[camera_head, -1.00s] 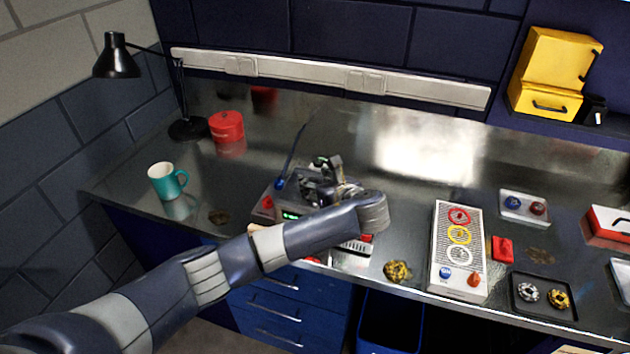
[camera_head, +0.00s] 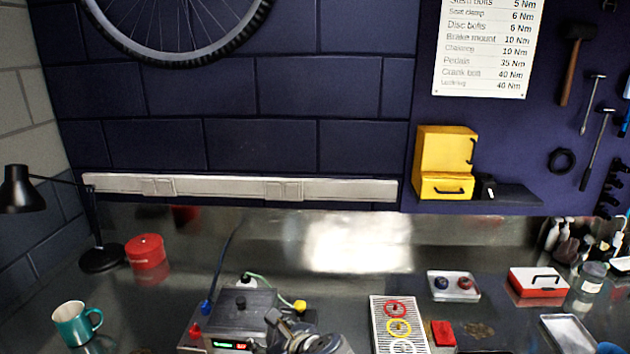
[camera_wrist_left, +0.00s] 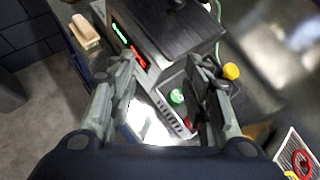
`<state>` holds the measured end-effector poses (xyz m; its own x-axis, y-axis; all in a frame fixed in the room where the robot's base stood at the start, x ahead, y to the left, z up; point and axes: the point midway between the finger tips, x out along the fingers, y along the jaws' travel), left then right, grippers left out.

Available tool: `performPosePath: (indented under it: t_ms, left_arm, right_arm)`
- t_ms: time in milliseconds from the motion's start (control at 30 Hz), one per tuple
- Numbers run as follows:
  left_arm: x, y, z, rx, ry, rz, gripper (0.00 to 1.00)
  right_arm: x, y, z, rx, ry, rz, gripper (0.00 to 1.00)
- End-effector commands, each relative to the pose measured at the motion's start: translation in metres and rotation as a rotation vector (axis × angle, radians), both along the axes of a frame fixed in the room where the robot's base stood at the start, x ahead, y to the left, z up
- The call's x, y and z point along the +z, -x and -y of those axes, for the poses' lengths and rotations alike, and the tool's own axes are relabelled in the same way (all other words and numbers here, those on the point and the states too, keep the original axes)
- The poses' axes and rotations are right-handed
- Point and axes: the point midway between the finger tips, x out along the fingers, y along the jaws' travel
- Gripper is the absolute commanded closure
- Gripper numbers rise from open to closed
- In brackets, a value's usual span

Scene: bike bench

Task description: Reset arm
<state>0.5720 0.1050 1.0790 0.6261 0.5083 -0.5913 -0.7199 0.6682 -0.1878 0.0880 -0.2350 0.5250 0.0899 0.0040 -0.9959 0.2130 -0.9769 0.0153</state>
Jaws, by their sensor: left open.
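My left gripper (camera_head: 300,340) shows only partly at the bottom edge of the head view, just right of a grey box-shaped device (camera_head: 238,308) with a lit green and red display. In the left wrist view its two fingers (camera_wrist_left: 163,78) stand apart with nothing between them. The device (camera_wrist_left: 155,30) lies beyond the fingertips there. A green button (camera_wrist_left: 177,96) and a yellow knob (camera_wrist_left: 231,71) show near the right finger. I cannot tell whether a finger touches the device. Most of my left arm is out of the head view. My right gripper is not seen.
A teal mug (camera_head: 76,326), a red tin (camera_head: 145,250) and a black lamp (camera_head: 100,258) stand on the left of the bench. A panel with coloured rings (camera_head: 398,325), a small tray (camera_head: 453,286) and a red-white box (camera_head: 538,282) lie right. The back middle is clear.

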Motion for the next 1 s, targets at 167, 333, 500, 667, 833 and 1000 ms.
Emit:
performPosePath:
  t_ms: [167, 333, 500, 667, 833, 1000]
  left_arm:
    - [-0.066, 0.062, 0.007, 0.206, 0.431, -0.026, 0.55]
    - [-0.105, 0.12, -0.001, 0.513, 0.79, -0.02, 0.55]
    - [-0.129, 0.179, -0.023, 0.886, 1.07, 0.026, 0.55]
    - [-0.136, 0.224, -0.048, 1.198, 1.233, 0.101, 0.55]
    - [-0.137, 0.257, -0.07, 1.428, 1.32, 0.181, 0.55]
    - [-0.133, 0.284, -0.09, 1.606, 1.373, 0.26, 0.55]
  right_arm:
    - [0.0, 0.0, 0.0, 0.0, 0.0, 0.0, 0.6]
    - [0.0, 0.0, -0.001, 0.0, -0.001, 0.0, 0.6]
    - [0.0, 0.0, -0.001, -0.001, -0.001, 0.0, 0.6]
    - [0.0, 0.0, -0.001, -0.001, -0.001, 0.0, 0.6]
    - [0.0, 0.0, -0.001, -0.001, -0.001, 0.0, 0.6]
    - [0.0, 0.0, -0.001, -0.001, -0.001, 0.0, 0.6]
